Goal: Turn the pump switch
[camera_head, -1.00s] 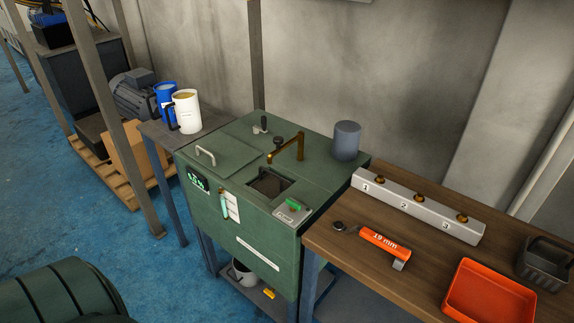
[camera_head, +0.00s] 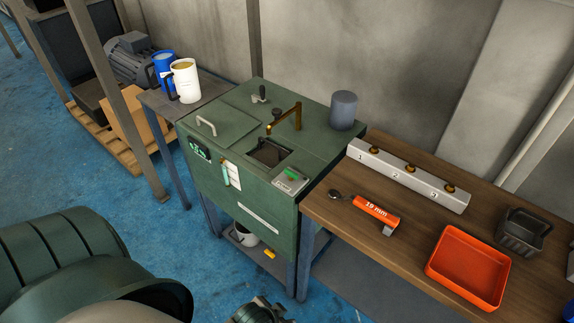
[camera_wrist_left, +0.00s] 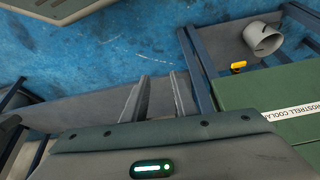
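The pump switch (camera_head: 291,175) is a green rocker on a small light plate, on the top front right corner of the green coolant machine (camera_head: 225,165). My left gripper (camera_head: 258,312) shows only in part at the bottom edge of the head view, below and in front of the machine, well apart from the switch. In the left wrist view its two grey fingers (camera_wrist_left: 160,78) stand apart with nothing between them. The machine's green front (camera_wrist_left: 270,100) is at the right of that view; the switch is not in it. My right gripper is not in view.
A brass spout (camera_head: 285,117) and a grey cylinder (camera_head: 343,110) stand on the machine top. A wooden bench (camera_head: 400,235) adjoins on the right, with a numbered block (camera_head: 408,175), an orange tool (camera_head: 376,212) and a red tray (camera_head: 468,267). Two jugs stand left.

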